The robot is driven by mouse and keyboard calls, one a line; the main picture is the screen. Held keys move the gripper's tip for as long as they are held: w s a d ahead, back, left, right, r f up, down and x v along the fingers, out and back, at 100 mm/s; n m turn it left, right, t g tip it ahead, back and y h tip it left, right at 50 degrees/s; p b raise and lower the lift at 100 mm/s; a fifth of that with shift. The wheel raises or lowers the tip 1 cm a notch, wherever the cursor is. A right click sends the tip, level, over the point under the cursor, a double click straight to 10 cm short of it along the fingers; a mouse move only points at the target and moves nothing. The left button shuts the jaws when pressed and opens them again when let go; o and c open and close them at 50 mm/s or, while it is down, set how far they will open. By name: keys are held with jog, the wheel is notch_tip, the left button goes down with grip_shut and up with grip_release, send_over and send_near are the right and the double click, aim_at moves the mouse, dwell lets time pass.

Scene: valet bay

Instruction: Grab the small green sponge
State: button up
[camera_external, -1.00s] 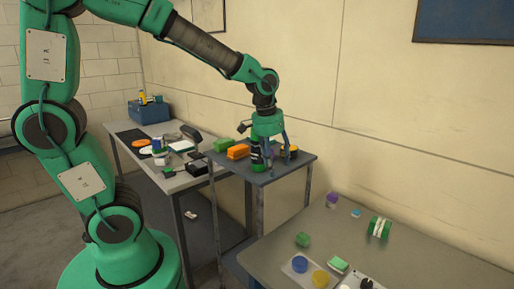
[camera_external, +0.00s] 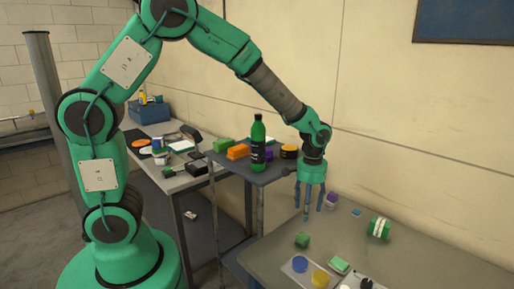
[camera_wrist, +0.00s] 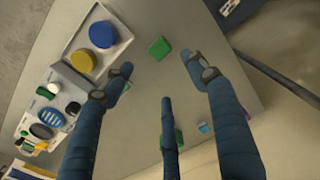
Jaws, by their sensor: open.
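Several green things are in view, and I cannot tell for certain which is the small sponge. A small green block (camera_external: 302,240) lies on the near grey table; in the wrist view it (camera_wrist: 159,48) lies beyond my fingers. A flat green pad with a pale edge (camera_external: 339,265) lies beside the tray, mostly hidden by a finger in the wrist view. A larger green block (camera_external: 222,145) lies on the blue-grey stand. My gripper (camera_external: 314,212) points down, open and empty, above the near table, apart from these things. Its three blue fingers (camera_wrist: 165,90) are spread.
A light tray (camera_external: 290,268) holds blue and yellow round things. A green-and-white roll (camera_external: 378,228), a purple thing (camera_external: 332,198) and a small cyan one (camera_external: 356,212) lie further back. A green bottle (camera_external: 258,143) and orange block (camera_external: 238,152) stand on the stand.

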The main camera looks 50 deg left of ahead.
jog(key=shift+f, duration=0.1)
jog(key=b, duration=0.1)
send_over(304, 235)
jog(key=shift+s+d+f, duration=0.1)
jog(key=shift+d+f, duration=0.05)
jog(key=shift+f, duration=4.05)
jog(key=shift+f+b, duration=0.75)
jog(key=shift+f, duration=1.85)
jog(key=c, duration=0.9)
